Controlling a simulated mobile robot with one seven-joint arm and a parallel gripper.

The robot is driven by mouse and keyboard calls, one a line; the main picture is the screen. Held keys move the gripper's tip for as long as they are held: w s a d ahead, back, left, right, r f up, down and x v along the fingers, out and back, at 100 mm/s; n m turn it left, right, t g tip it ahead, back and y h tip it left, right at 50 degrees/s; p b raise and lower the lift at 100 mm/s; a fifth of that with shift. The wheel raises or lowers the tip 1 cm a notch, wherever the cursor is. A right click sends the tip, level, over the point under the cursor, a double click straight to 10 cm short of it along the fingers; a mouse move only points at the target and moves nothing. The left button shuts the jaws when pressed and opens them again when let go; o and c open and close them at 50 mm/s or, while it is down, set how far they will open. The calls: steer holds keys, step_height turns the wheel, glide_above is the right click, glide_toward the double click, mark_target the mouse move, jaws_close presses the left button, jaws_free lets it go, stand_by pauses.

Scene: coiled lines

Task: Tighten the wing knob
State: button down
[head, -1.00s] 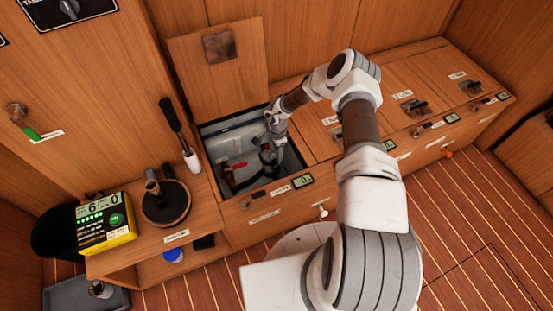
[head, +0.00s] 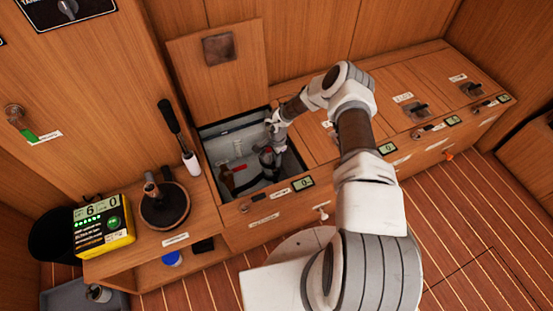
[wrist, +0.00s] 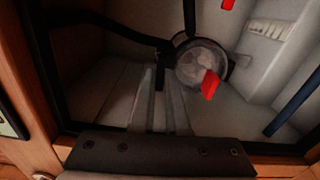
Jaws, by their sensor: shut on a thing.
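In the wrist view my gripper (wrist: 160,78) reaches up from the bottom edge, its two pale fingers close together. The fingertips are shut on a small dark piece beside the left rim of a round, clear-lidded housing (wrist: 200,62). This piece seems to be the wing knob, but it is mostly hidden between the fingers and its shape is hard to make out. A red tab (wrist: 210,84) shows at the lid's lower right. In the head view my gripper (head: 270,146) is down inside the open locker (head: 204,133), and the knob cannot be made out.
Inside the locker a black hose (wrist: 90,18) runs across the left, and a red handle (head: 238,168) lies left of my gripper. The raised hatch lid (head: 218,65) stands behind.

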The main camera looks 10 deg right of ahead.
steer(key=shift+m, duration=0.3)
steer(key=m+b, duration=0.1)
steer(key=m, duration=0.4)
steer(key=shift+m, duration=0.4)
steer(key=m, duration=1.1)
steer(key=shift+m+p, duration=0.3)
steer(key=shift+p, duration=0.05)
steer(key=shift+m, duration=1.9)
steer(key=c, duration=0.9)
jaws_free()
